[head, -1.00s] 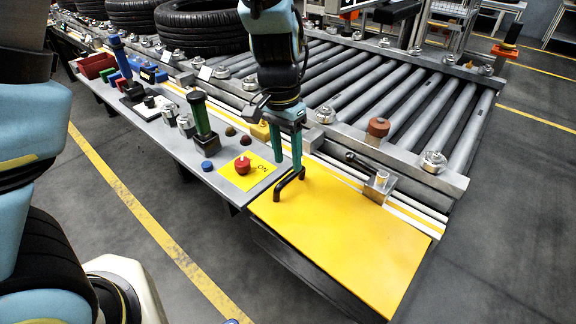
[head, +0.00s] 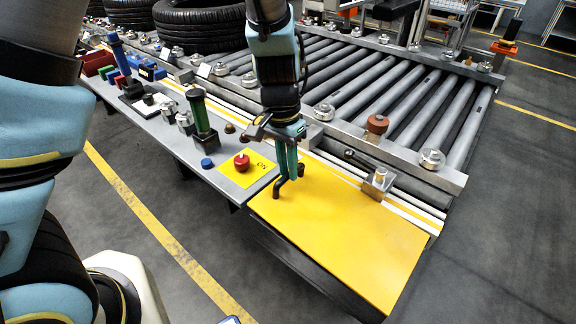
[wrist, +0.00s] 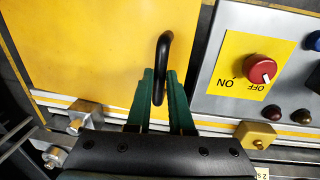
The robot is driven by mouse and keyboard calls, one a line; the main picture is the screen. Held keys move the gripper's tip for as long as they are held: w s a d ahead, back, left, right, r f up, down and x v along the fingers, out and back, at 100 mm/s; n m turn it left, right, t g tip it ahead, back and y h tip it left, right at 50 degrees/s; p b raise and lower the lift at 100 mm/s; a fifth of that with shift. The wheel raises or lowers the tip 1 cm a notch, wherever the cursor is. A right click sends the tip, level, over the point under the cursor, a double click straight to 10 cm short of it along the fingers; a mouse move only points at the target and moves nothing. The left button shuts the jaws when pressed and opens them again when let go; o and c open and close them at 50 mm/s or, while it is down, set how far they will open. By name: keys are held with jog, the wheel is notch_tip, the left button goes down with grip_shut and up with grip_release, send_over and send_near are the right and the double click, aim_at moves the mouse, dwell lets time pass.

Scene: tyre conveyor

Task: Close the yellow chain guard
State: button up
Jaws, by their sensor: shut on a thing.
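The yellow chain guard (head: 340,236) is a flat yellow panel at the near end of the conveyor. It lies about level with the grey control panel beside it. It also fills the upper left of the wrist view (wrist: 80,45). Its black bar handle (head: 280,188) stands at the guard's left edge. My gripper (head: 287,175) points down over this handle, and its green fingers are shut on it. In the wrist view the handle (wrist: 162,60) passes between the fingertips (wrist: 160,82). Part of the handle is hidden by the fingers.
The grey control panel (head: 228,178) carries a red knob (head: 241,161) on a yellow plate, just left of the handle. A green-and-black post (head: 203,125) stands farther left. A metal bracket (head: 378,184) sits along the guard's far edge. Conveyor rollers (head: 400,110) lie behind. Floor in front is clear.

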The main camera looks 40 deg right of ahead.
aim_at(287, 186)
grip_shut()
dwell(0.8)
jog(key=shift+f, duration=0.1)
jog(key=f+b, duration=0.2)
jog(key=f, duration=0.1)
jog(key=shift+w+a+b, duration=0.1)
jog(key=shift+w+b, duration=0.2)
jog(key=shift+w, duration=0.05)
jog(key=shift+r, duration=0.2)
jog(key=o, duration=0.7)
grip_release()
jog(key=shift+r, duration=0.1)
jog(key=r, duration=0.7)
jog(key=w+r, duration=0.1)
jog(key=r, duration=0.2)
jog(key=shift+a+r+b, duration=0.15)
jog(key=shift+r+b, duration=0.15)
jog(key=shift+b, duration=0.05)
